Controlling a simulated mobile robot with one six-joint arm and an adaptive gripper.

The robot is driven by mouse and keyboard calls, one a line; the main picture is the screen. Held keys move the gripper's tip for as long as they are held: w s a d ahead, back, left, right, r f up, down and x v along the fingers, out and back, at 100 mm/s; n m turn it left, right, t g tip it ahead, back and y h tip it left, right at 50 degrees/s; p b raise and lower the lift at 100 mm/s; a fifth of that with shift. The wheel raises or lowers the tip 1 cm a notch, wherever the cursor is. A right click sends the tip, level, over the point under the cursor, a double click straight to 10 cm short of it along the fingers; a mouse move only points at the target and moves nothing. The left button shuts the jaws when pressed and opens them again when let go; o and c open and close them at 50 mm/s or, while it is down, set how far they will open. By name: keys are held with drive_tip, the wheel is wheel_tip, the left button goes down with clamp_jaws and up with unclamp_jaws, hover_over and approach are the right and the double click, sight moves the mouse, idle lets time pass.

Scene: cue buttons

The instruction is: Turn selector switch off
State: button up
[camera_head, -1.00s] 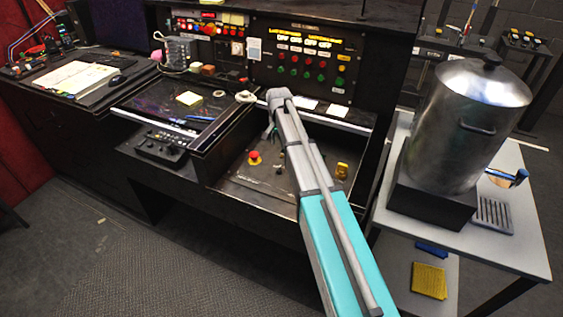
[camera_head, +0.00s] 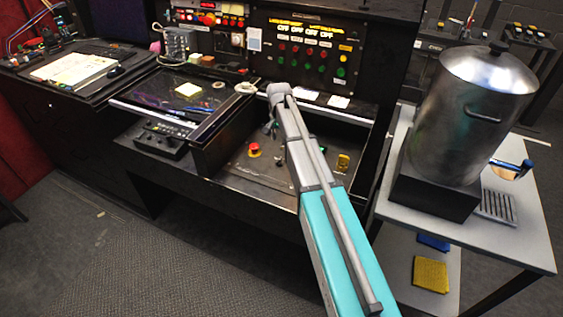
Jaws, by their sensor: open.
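My arm reaches from the lower right over the black control desk, and my gripper (camera_head: 270,130) hangs from its end above the recessed desk panel (camera_head: 230,168). The gripper is small and dark here, and its fingers are partly hidden by the arm; it looks open and empty. On this panel a red mushroom button (camera_head: 254,150) on a yellow base stands just below and left of the gripper. A green button (camera_head: 322,149) and a yellow part (camera_head: 343,162) sit right of the arm. I cannot make out for certain which control is the selector switch. The arm covers the panel's middle.
An upright panel (camera_head: 303,55) with rows of red and green buttons rises behind. A large metal pot (camera_head: 470,115) stands on a side table (camera_head: 520,240) at right. The floor in front is clear.

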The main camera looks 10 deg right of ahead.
sight(280, 160)
drive_tip(key=shift+f+b, duration=5.4)
drive_tip(key=shift+f, duration=0.3)
drive_tip(key=shift+c, duration=0.3)
clamp_jaws()
drive_tip(key=shift+d, duration=0.25)
drive_tip(key=shift+a, duration=0.1)
